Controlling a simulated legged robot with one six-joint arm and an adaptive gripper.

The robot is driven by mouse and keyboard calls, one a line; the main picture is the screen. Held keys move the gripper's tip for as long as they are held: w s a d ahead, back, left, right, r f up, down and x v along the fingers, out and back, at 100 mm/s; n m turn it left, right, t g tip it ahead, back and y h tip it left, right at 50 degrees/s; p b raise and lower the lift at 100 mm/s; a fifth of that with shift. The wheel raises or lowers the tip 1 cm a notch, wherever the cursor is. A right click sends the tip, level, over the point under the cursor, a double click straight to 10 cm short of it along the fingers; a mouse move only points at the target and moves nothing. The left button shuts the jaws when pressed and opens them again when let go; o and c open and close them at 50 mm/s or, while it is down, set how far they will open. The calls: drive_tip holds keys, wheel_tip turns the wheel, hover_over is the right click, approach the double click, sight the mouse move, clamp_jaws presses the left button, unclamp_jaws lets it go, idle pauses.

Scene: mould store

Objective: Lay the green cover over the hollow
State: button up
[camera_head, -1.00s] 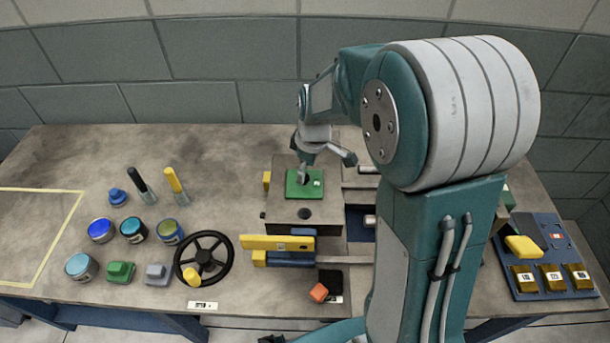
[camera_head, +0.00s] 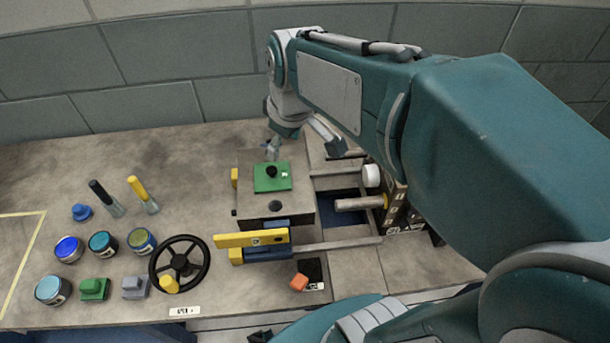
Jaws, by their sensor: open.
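The green cover (camera_head: 262,184), a flat square plate with a black knob and a small pale label, lies flat on top of a grey mould block (camera_head: 255,208). A small round dark spot shows on the block in front of the cover. My gripper (camera_head: 302,146) is open and empty, just behind and above the cover, with its fingers spread. It appears clear of the knob.
A yellow bar (camera_head: 250,239) and a black handwheel (camera_head: 178,264) are in front and left. Paint pots (camera_head: 103,243) and two upright-handled tools stand further left. My arm covers the right side.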

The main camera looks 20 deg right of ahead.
drive_tip(key=s+m+t, duration=0.2)
drive_tip(key=s+m, duration=0.3)
drive_tip(key=s, duration=0.6)
drive_tip(key=shift+s+a+r+m+t+h, duration=0.2)
drive_tip(key=shift+r+m+t+h, duration=0.1)
drive_tip(key=shift+m, duration=0.1)
drive_tip(key=shift+w, duration=0.1)
